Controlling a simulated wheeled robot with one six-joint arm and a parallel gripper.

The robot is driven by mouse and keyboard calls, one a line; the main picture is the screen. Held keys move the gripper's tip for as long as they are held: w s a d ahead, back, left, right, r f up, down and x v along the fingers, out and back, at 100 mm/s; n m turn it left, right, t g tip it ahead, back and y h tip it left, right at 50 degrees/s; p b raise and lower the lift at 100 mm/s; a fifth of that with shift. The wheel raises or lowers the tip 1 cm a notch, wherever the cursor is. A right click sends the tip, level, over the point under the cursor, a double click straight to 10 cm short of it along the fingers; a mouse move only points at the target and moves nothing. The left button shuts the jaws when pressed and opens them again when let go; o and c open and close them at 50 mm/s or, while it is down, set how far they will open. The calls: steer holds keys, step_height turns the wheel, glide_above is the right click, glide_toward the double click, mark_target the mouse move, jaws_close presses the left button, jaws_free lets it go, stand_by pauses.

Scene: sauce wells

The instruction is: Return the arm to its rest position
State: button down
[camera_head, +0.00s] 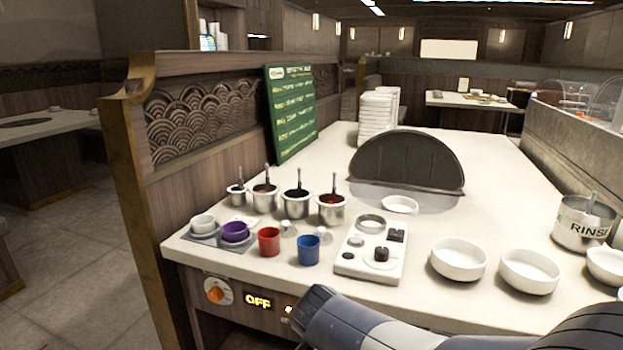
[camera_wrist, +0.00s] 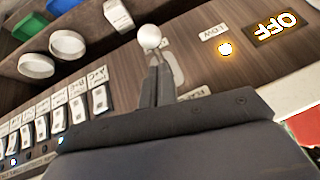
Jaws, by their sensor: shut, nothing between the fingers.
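My gripper (camera_wrist: 160,68) shows in the wrist view with its two dark fingers together and nothing held between them. Just past the fingertips is a round white knob (camera_wrist: 150,37); I cannot tell whether the fingers touch it. Behind them is the brown front panel (camera_wrist: 195,60) of the counter. In the head view my grey arm (camera_head: 350,324) reaches in along the bottom, in front of the counter's front edge. The gripper's fingers are not visible there.
The panel carries a lit OFF sign (camera_wrist: 277,27), an amber lamp (camera_wrist: 225,48) and a row of switches (camera_wrist: 58,119). The white counter (camera_head: 400,288) holds several sauce pots, a red cup (camera_head: 269,242), a blue cup (camera_head: 309,250) and white bowls (camera_head: 458,260) near its front edge.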

steer(key=shift+w+d+r+g+y+p, duration=0.2)
steer(key=shift+w+r+g+p, duration=0.3)
steer(key=shift+p, duration=1.6)
steer(key=shift+w+d+r+g+y+p, duration=0.15)
steer(key=shift+r+g+p, duration=0.55)
steer(key=shift+p, duration=1.35)
steer(key=shift+w+r+g+y+p, duration=0.1)
steer(key=shift+w+g+y+p, duration=0.3)
steer(key=shift+p, duration=0.7)
steer(key=shift+s, duration=0.1)
steer(key=shift+g+p, duration=0.4)
steer(key=shift+p, duration=0.25)
